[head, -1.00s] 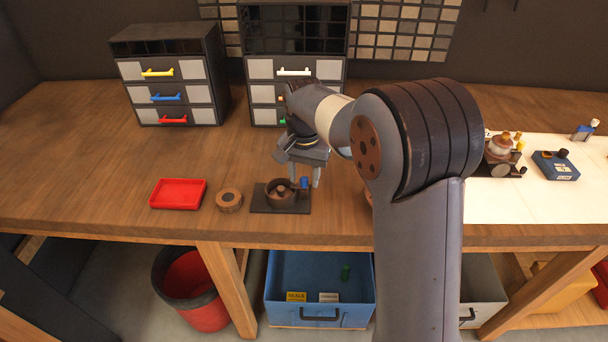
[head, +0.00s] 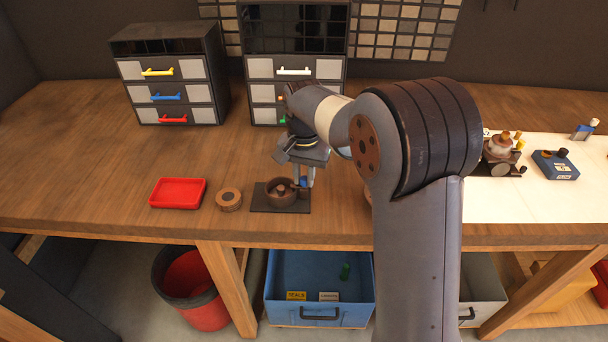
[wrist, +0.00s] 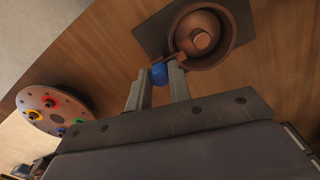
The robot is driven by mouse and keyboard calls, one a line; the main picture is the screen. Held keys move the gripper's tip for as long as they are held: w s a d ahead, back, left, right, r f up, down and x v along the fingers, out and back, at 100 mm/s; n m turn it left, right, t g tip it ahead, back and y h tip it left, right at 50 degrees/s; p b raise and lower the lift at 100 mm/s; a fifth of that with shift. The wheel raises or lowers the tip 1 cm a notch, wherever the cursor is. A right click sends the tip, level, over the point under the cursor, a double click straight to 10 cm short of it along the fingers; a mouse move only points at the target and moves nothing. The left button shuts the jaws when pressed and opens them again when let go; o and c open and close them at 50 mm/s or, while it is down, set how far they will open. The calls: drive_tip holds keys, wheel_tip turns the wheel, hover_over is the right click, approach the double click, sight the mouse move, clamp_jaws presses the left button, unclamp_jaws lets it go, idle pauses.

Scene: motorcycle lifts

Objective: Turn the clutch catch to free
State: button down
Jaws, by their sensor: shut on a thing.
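The clutch is a brown round cup (head: 279,198) with a centre post, on a dark base plate (head: 262,208) at the bench's front. It also shows at the top of the wrist view (wrist: 222,55). The small blue catch (wrist: 158,74) sits at the cup's edge and shows partly in the head view (head: 303,182). My gripper (wrist: 164,79) points down beside the cup, its two fingers closed on the blue catch. The fingers partly hide the catch, and I cannot tell its exact angle.
A brown disc (head: 229,199) and a red tray (head: 178,193) lie left of the clutch. Drawer units (head: 170,90) stand behind. A round plate with coloured rings (wrist: 52,108) lies left in the wrist view. A white mat (head: 520,200) with parts covers the right.

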drive_tip(key=n+p, duration=0.1)
drive_tip(key=n, duration=0.3)
drive_tip(key=shift+r+n, duration=0.1)
drive_tip(key=shift+n, duration=0.2)
drive_tip(key=n+p, duration=0.1)
drive_tip(key=n, duration=0.3)
drive_tip(key=shift+n, duration=0.3)
drive_tip(key=n+p, duration=0.1)
drive_tip(key=n, duration=0.3)
drive_tip(key=shift+n, duration=2.4)
drive_tip(key=c, duration=1.3)
unclamp_jaws()
